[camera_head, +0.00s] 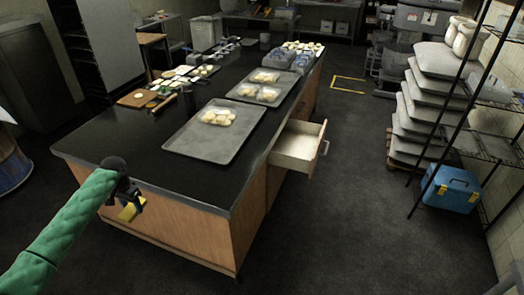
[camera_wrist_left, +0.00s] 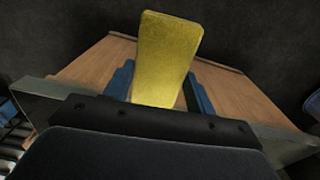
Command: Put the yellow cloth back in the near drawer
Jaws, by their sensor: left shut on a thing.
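The yellow cloth (camera_head: 131,209) is in my left gripper (camera_head: 130,201), in front of the near end of the black-topped counter. In the left wrist view the cloth (camera_wrist_left: 166,60) stands up flat between the blue fingers of the gripper (camera_wrist_left: 160,88), which are shut on it. An open drawer (camera_head: 298,146) sticks out of the counter's right side, well to the right of the gripper. The part of its inside that shows looks empty. My right gripper is not in either view.
The black counter (camera_head: 150,140) bears a near tray (camera_head: 190,145) of dough pieces, a farther tray (camera_head: 245,92) and a wooden board (camera_head: 137,98). Stacked sacks (camera_head: 425,110), a wire rack and a blue toolbox (camera_head: 450,189) stand at the right. The floor (camera_head: 340,200) between is clear.

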